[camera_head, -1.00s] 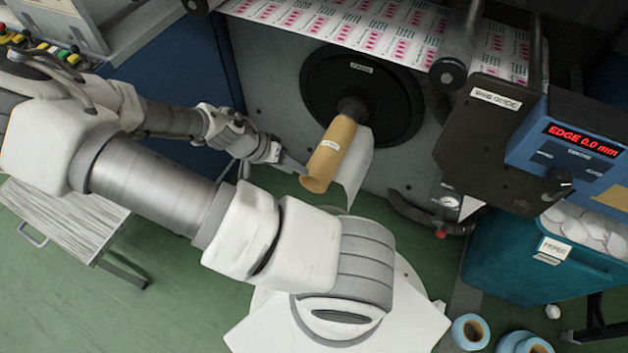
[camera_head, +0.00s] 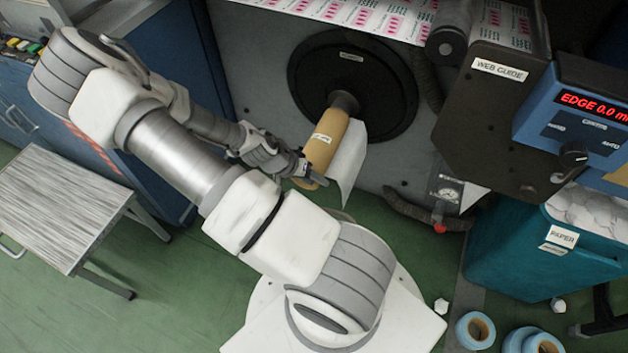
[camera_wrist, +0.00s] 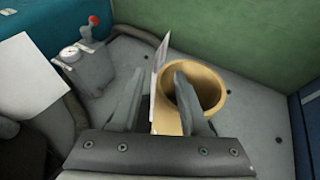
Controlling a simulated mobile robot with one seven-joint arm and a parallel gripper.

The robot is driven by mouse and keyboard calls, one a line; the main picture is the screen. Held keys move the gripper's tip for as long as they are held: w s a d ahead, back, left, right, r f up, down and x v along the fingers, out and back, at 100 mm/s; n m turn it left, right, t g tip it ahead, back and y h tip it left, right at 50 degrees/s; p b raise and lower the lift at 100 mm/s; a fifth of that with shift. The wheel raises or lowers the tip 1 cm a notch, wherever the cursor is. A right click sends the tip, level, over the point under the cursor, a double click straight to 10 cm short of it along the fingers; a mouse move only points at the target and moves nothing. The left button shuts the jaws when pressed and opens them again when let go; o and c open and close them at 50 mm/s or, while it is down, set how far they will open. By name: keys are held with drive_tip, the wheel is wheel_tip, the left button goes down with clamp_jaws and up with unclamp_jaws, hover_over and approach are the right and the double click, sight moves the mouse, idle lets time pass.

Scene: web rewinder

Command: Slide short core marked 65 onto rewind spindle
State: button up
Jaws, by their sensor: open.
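The tan cardboard core (camera_head: 325,150) sits on the rewind spindle (camera_head: 344,101), against the large black disc (camera_head: 385,72), and slants down toward me. A white label on it is too small to read. My gripper (camera_head: 318,182) is open at the core's free lower end. In the wrist view, the core's round open end (camera_wrist: 215,82) faces me. My gripper (camera_wrist: 158,100) shows two fingers apart there. The right finger overlaps the core's opening and the left is outside it; I cannot tell whether they touch the core.
A white paper sheet (camera_head: 347,160) hangs beside the core. A web guide plate (camera_head: 490,110) and blue edge display (camera_head: 580,125) stand right, above a teal paper bin (camera_head: 530,250). Blue rolls (camera_head: 475,330) lie on the floor.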

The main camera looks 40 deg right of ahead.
clamp_jaws()
idle(1.4)
